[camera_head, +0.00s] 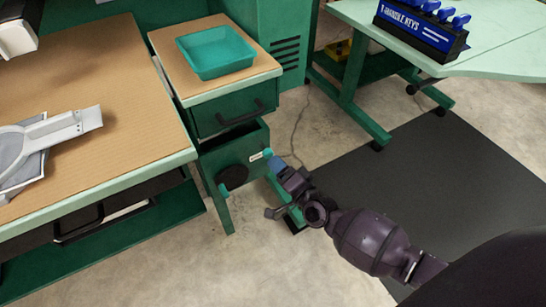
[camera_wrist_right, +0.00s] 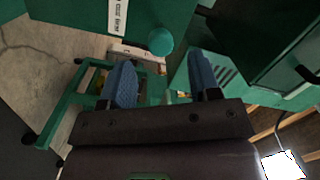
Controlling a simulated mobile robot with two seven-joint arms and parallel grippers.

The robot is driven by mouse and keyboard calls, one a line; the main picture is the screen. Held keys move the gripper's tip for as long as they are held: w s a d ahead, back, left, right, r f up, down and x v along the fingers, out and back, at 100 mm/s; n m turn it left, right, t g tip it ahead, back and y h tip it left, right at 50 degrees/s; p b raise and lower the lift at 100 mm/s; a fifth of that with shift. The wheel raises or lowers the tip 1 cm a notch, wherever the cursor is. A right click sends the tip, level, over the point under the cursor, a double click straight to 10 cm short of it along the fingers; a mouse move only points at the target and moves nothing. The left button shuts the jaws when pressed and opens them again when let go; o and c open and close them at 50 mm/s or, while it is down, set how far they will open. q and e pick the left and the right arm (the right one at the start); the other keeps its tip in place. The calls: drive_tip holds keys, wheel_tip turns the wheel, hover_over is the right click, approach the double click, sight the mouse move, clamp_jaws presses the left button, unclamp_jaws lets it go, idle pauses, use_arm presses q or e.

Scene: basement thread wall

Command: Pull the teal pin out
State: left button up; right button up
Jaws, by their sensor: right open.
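The teal pin shows as a small round teal knob (camera_head: 267,153) on the face of the green box under the drawer, beside a white label. In the right wrist view the teal knob (camera_wrist_right: 160,41) is close ahead, centred between the fingers but beyond their tips. Any shaft behind the knob is hidden. My right gripper (camera_head: 276,163) is at the knob in the head view, with a blue finger near it. In the wrist view my right gripper (camera_wrist_right: 161,72) has its two blue fingers apart with nothing between them.
A green drawer unit (camera_head: 225,117) carries a teal tray (camera_head: 216,52) on its top. A black round part (camera_head: 233,177) is on the box face, left of the knob. A workbench (camera_head: 90,150) stands left. The dark floor mat (camera_head: 430,175) is clear at right.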

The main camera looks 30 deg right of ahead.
use_arm(q)
drive_tip(key=shift+d+p, duration=0.1)
drive_tip(key=shift+p, duration=0.25)
use_arm(e)
drive_tip(key=shift+s+d, duration=0.15)
drive_tip(key=shift+s, duration=1.25)
drive_tip(key=shift+s+d, duration=0.15)
drive_tip(key=shift+s, duration=1.25)
